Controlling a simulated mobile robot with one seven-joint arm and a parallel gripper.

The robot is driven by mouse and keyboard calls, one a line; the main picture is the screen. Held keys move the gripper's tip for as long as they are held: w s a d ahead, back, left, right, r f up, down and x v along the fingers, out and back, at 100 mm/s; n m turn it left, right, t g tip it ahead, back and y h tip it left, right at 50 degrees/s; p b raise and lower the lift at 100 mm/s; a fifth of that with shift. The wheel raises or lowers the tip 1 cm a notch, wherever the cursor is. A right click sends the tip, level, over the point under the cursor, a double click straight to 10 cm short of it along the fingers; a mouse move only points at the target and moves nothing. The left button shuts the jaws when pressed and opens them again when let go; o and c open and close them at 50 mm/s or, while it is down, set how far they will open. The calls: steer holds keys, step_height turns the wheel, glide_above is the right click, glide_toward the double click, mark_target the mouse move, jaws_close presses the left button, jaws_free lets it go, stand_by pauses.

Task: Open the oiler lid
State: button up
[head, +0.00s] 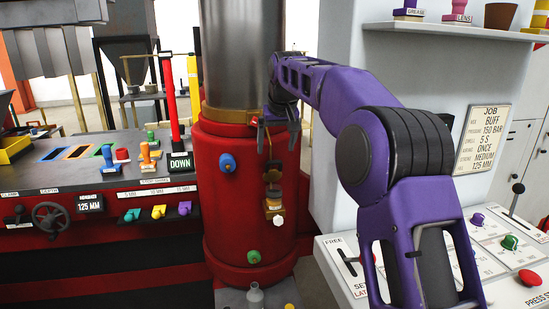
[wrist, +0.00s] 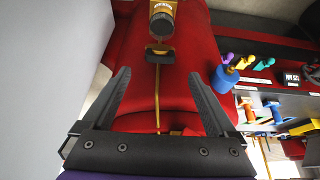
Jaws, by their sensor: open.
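The small brass oiler (head: 274,208) is mounted on the front of the red press cylinder (head: 230,205), with a pale knob at its lower end. In the wrist view the oiler (wrist: 163,20) is at the top middle, with a round grey face and small lettering; whether its lid is open or shut is not clear. My gripper (head: 277,143) is open and empty, pointing down in front of the cylinder above the oiler. In the wrist view my gripper (wrist: 158,72) has its fingers wide apart, with a thin brass pipe (wrist: 157,100) running between them in the picture. The fingers are apart from the oiler.
A blue knob (head: 227,163) and a green knob (head: 253,257) stick out of the cylinder. A bench (head: 60,150) with levers and a handwheel is at left. A grey wall and a control panel (head: 345,262) are at right. A glass bottle (head: 255,295) stands below.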

steer(key=v, duration=1)
steer(key=shift+r, duration=0.2)
